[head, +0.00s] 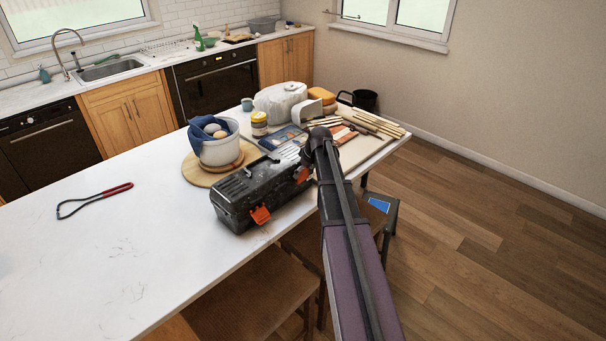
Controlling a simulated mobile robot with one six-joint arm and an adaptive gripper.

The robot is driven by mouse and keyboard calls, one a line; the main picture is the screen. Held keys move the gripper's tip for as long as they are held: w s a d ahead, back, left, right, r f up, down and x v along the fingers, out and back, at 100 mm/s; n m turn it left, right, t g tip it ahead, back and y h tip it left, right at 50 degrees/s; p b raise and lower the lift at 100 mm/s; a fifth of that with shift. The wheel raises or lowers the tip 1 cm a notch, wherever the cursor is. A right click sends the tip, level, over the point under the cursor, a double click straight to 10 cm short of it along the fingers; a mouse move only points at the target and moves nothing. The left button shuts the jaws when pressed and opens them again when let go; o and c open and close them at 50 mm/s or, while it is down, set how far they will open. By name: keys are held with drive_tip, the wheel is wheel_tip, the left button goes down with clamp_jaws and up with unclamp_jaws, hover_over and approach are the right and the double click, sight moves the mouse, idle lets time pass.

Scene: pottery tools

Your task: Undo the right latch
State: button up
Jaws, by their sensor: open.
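A dark grey toolbox (238,205) stands on the white table near its front edge, with its lid down. Its left orange latch (260,214) hangs on the front side and sticks outward. Its right orange latch (302,174) shows at the right part of the front, partly covered by my arm. My gripper (307,160) is at the right end of the toolbox, close to the right latch. It is open, and much of it is hidden by my wrist. I cannot tell whether it touches the latch.
A white pot (222,150) with a blue cloth stands on a round board behind the toolbox. Red-handled tongs (95,199) lie left. Stools stand below the front edge.

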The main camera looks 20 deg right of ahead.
drive_tip(key=c, duration=0.9)
drive_tip(key=shift+a, duration=0.1)
